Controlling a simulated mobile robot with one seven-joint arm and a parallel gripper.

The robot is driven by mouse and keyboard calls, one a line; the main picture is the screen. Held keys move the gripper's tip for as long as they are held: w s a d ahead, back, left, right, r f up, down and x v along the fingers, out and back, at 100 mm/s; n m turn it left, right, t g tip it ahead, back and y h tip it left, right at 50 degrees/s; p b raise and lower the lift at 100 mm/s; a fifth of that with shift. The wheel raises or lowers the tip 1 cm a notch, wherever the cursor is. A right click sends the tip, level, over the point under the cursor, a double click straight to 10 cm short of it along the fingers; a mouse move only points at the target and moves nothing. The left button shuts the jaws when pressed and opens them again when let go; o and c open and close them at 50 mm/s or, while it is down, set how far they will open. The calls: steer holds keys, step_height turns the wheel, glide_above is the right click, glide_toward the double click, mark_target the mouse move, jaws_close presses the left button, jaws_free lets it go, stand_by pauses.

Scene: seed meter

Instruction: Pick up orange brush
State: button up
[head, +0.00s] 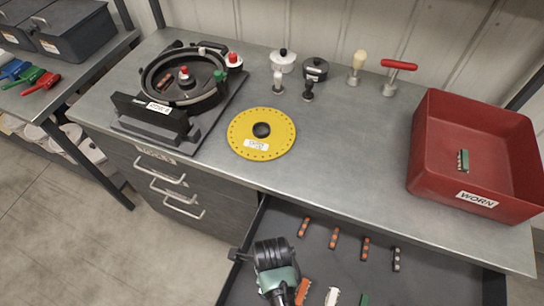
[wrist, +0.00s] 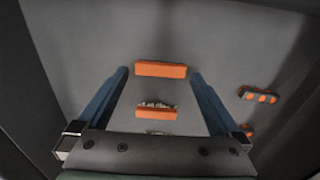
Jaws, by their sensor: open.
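My gripper (wrist: 160,78) is open in the wrist view, with a blue finger on each side. An orange brush (wrist: 160,69) lies crosswise between the fingertips; I cannot tell how far below them it is. A second orange piece with pale bristles (wrist: 156,112) shows nearer the palm, also between the fingers. In the head view my gripper (head: 276,268) is over the left part of the open drawer, its fingertips hidden. An orange brush (head: 302,291) lies just right of it in the drawer.
The dark drawer (head: 440,284) also holds several dark strips with orange or pale dots (head: 334,238), a white piece (head: 332,296) and a green piece (head: 364,299). Its walls stand close around. Above, the bench carries a yellow disc (head: 245,142), a round machine (head: 160,85) and a red bin (head: 430,150).

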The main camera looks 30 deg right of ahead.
step_height(320, 180, down, 2)
steer(key=shift+f, duration=0.1)
steer(key=c, duration=1.1)
